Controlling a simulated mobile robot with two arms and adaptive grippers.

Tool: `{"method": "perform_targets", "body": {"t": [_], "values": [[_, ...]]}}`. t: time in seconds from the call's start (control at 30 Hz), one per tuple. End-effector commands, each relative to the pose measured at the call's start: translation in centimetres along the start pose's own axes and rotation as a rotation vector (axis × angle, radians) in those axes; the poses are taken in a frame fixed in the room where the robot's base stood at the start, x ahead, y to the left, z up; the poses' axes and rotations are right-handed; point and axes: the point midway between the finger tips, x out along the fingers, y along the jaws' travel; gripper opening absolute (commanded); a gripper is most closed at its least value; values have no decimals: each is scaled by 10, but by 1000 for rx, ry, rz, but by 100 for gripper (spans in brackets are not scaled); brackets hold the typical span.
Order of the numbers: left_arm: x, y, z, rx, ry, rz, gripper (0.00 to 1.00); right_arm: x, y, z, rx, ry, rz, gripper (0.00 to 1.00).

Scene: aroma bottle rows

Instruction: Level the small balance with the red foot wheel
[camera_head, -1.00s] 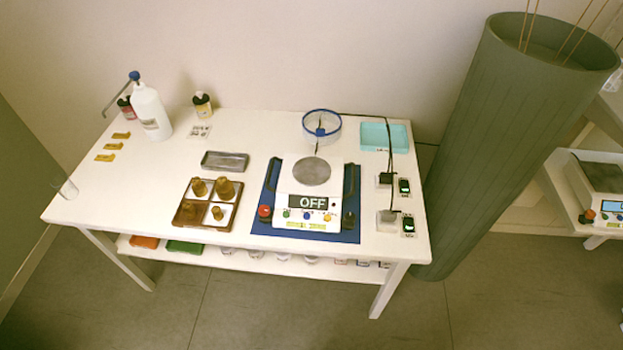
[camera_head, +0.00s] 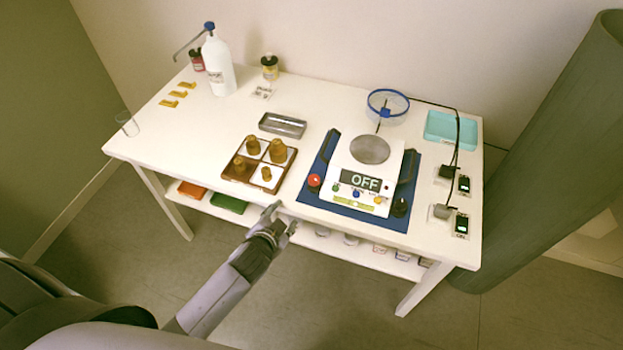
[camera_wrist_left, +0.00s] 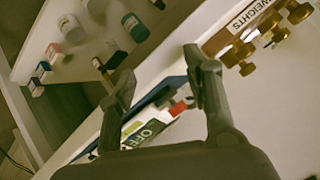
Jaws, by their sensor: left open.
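The small balance (camera_head: 358,184) stands on a blue mat (camera_head: 339,209) on the white table, with a round grey pan and a display reading OFF. Its red foot wheel (camera_head: 314,181) is at the front left corner; a black knob (camera_head: 400,206) is at the front right. My left gripper (camera_head: 283,217) is open and empty near the table's front edge, left of and in front of the balance. In the left wrist view the open fingers (camera_wrist_left: 158,85) frame part of the balance (camera_wrist_left: 146,130) and the red wheel (camera_wrist_left: 180,107). My right gripper is not in view.
A wooden weights box (camera_head: 239,179) with brass weights is left of the balance. A metal tray (camera_head: 283,125), a blue-rimmed dish (camera_head: 387,106), a turquoise tray (camera_head: 452,131) and two plugged devices with cables surround it. Several jars sit on the lower shelf.

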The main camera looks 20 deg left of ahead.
Motion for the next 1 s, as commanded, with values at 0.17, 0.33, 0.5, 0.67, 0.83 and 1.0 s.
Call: {"method": "perform_targets", "body": {"t": [0.17, 0.33, 0.5, 0.67, 0.83, 1.0], "values": [[-21, -60, -156, 257, 449, -176, 46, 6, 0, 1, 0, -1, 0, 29], [-85, -62, -287, 645, 925, -291, 46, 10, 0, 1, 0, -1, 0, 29], [-141, -12, -339, 1153, 1306, -285, 46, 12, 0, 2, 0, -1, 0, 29], [-152, 29, -319, 1709, 1486, -159, 46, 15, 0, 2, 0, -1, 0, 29], [-120, 15, -258, 2314, 1396, 110, 46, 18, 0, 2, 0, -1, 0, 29], [-88, -51, -207, 2721, 1077, 412, 46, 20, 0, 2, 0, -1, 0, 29]]}}
